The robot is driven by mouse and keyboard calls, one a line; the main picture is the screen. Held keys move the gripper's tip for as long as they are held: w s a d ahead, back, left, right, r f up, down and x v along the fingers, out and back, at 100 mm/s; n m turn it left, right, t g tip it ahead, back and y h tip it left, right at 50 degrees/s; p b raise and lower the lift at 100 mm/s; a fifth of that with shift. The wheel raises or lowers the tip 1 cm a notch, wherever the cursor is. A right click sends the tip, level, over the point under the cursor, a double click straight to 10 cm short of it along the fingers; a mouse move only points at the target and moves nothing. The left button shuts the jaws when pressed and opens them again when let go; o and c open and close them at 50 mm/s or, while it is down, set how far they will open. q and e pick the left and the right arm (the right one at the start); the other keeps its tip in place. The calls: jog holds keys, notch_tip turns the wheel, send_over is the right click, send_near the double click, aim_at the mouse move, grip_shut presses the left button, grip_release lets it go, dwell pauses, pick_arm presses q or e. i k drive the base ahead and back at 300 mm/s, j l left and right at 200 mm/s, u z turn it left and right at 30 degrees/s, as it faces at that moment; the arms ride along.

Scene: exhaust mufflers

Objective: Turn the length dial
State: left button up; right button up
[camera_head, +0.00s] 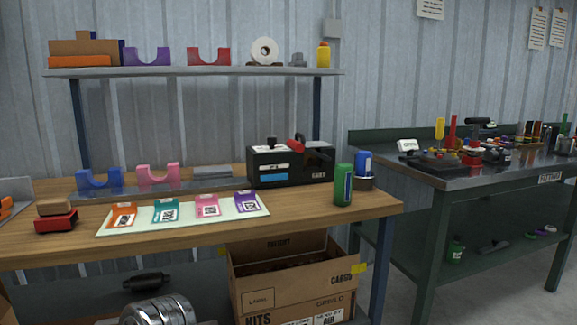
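A black box-shaped machine (290,166) stands at the back right of the wooden bench. A red lever (297,144) and a small dark knob (271,143) sit on its top, and blue and white labels are on its front. No part is clearly marked as the length dial, and I cannot tell whether the knob is that dial. Neither of my grippers is in view.
A cardboard box (290,282) sits below. A green workbench (450,178) stands right.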

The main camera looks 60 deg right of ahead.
aim_at(272, 141)
jog(key=z, duration=2.2)
jog(key=u, duration=0.15)
